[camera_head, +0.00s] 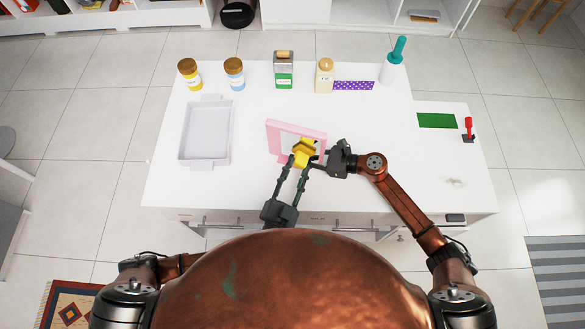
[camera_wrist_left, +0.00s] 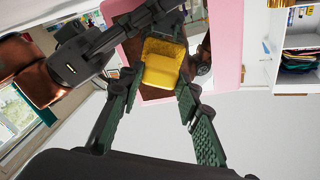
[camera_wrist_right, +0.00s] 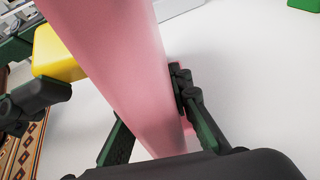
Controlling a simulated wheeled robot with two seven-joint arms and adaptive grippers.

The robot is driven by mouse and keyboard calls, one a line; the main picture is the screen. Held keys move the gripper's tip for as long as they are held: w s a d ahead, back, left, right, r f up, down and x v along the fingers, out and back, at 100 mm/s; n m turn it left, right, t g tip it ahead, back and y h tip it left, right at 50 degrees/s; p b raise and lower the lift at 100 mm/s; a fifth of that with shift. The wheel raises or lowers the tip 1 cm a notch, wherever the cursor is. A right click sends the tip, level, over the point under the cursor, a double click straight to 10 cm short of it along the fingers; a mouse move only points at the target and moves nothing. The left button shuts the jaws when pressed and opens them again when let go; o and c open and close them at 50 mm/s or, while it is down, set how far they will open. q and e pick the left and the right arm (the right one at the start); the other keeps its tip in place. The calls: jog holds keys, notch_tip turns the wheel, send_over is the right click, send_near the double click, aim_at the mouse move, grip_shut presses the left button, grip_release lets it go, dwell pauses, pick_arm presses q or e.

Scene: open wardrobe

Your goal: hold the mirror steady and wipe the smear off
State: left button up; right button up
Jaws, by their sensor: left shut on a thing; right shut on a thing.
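The pink-framed mirror (camera_head: 312,133) stands upright, slightly tilted, at the front middle of the white table. My right gripper (camera_head: 328,158) is shut on its right frame side; in the right wrist view the pink frame (camera_wrist_right: 115,60) lies between the fingers (camera_wrist_right: 150,115). My left gripper (camera_head: 297,168) is shut on a yellow sponge (camera_head: 304,150), in front of the glass. In the left wrist view the sponge (camera_wrist_left: 162,65) is between the fingertips and covers part of the glass. Whether it touches the glass, I cannot tell. No smear can be made out; the sponge and reflections hide much.
A white tray (camera_head: 230,130) lies at left. Jars (camera_head: 190,73), a green-labelled container (camera_head: 284,72), a bottle (camera_head: 325,76), and a teal-handled brush in a holder (camera_head: 394,66) line the back. A green mat (camera_head: 437,120) and red-handled item (camera_head: 468,128) lie right. The table between is clear.

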pick_arm(q)
jog(key=d, duration=0.1)
jog(key=s+d, duration=0.1)
jog(key=d, duration=0.1)
jog(key=shift+d, duration=0.2)
jog(key=shift+a, duration=0.1)
pick_arm(e)
jog(key=shift+s, duration=0.1)
pick_arm(q)
jog(key=w+a, duration=0.2)
jog(key=a, duration=0.5)
dwell(0.6)
jog(key=v, duration=0.6)
jog(key=shift+d+r, duration=0.15)
jog(key=shift+r, duration=0.2)
jog(key=shift+s, duration=0.2)
